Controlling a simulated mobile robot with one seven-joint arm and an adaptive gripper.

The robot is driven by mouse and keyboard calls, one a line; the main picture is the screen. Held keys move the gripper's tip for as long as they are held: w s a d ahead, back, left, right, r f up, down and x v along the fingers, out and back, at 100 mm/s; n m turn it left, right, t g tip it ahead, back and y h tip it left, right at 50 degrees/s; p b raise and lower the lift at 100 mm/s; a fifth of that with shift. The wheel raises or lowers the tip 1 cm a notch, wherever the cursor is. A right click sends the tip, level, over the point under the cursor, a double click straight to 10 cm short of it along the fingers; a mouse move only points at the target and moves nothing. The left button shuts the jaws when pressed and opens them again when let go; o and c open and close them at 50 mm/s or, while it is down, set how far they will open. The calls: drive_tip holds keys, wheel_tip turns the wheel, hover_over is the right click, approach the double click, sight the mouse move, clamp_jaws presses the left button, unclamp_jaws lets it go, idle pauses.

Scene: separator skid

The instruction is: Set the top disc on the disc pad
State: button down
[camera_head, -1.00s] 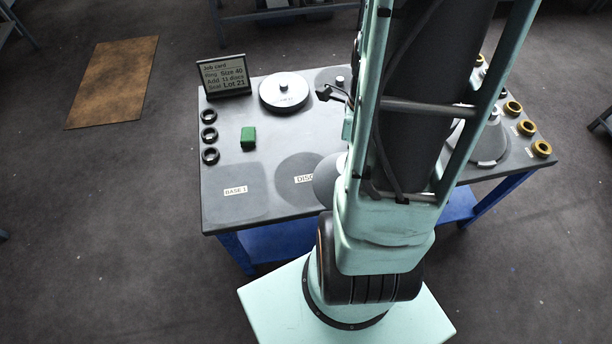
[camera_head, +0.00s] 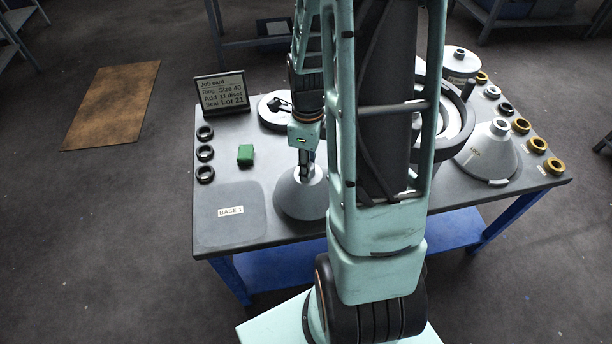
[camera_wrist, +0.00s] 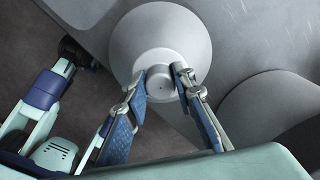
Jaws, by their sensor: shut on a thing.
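The top disc (camera_head: 301,196) is a grey cone with a small hub on top. My gripper (camera_head: 306,168) is shut on its hub, from above. The wrist view shows the two fingers (camera_wrist: 162,82) on either side of the hub, with the disc (camera_wrist: 160,38) flaring out around it. In the head view the disc is upright over the disc pad area, right of the BASE 1 pad (camera_head: 228,228). The disc and my arm hide the disc pad and its label there. I cannot tell whether the disc touches the surface below.
A green block (camera_head: 245,155), several black rings (camera_head: 205,153) and a job card (camera_head: 222,93) are at the table's left. A flat round plate (camera_head: 272,112) is behind my wrist. Another grey cone (camera_head: 489,160) and several brass rings (camera_head: 537,145) are at the right.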

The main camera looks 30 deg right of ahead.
drive_tip(key=shift+w+a+f+b, duration=0.15)
drive_tip(key=shift+f+b, duration=0.45)
drive_tip(key=shift+f, duration=0.3)
drive_tip(key=shift+w+d+f+b, duration=0.1)
drive_tip(key=shift+f+b, duration=0.45)
drive_tip(key=shift+f, duration=0.3)
drive_tip(key=shift+f, duration=0.15)
drive_tip(key=c, duration=1.6)
unclamp_jaws()
wheel_tip(320, 180, up, 12)
drive_tip(key=shift+r+p, duration=0.15)
drive_tip(key=shift+p, duration=0.65)
